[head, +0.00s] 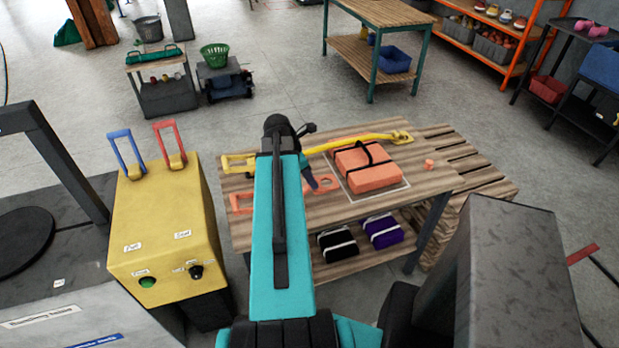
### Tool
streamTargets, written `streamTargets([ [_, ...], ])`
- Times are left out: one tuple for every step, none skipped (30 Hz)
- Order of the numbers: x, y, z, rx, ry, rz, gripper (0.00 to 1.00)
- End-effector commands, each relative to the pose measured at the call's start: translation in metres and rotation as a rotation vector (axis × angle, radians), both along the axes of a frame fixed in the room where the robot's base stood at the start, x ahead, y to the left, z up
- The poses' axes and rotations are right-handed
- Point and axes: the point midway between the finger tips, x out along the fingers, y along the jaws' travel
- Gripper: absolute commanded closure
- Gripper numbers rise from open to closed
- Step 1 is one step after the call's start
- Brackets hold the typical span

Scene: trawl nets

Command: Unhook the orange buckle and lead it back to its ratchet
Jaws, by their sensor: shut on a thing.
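My gripper (312,183) is over the left part of the wooden workbench (430,182), mostly hidden by my teal arm. Its dark tip meets an orange buckle (326,183) with a hole in it, and it appears shut on that buckle. An orange frame-shaped piece, which looks like the ratchet (238,203), lies at the bench's left front edge; my arm covers the part between it and the buckle. No orange strap can be made out.
A yellow strap (350,142) runs along the bench back between yellow fittings. An orange package (368,168) with black bands sits inside a pale outlined square. A small orange cylinder (429,164) stands at right. A yellow control box (165,240) with upright handles stands left of the bench.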

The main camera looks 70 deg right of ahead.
Motion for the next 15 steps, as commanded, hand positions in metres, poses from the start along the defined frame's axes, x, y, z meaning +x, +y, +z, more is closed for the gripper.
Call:
streamTargets([
  [0.0,0.0,-0.006,0.0,0.0,0.0,0.97],
  [0.0,0.0,-0.009,0.001,0.001,0.0,0.97],
  [0.0,0.0,-0.012,0.0,0.0,0.001,0.97],
  [0.0,0.0,-0.015,0.0,0.0,0.001,0.97],
  [0.0,0.0,-0.017,0.0,0.0,0.001,0.97],
  [0.0,0.0,-0.021,0.0,0.0,0.001,0.97],
  [0.0,0.0,-0.024,0.0,0.0,0.001,0.97],
  [0.0,0.0,-0.026,0.0,0.0,0.001,0.97],
  [0.0,0.0,-0.029,0.0,0.0,0.001,0.97],
  [0.0,0.0,-0.032,0.0,0.0,0.001,0.97],
  [0.0,0.0,-0.034,0.0,0.0,0.0,0.97],
  [0.0,0.0,-0.038,0.0,0.0,0.0,0.97],
  [0.0,0.0,-0.04,0.001,0.001,0.0,0.97],
  [0.0,0.0,-0.042,0.0,0.0,0.0,0.97],
  [0.0,0.0,-0.045,0.0,0.0,0.0,0.97],
])
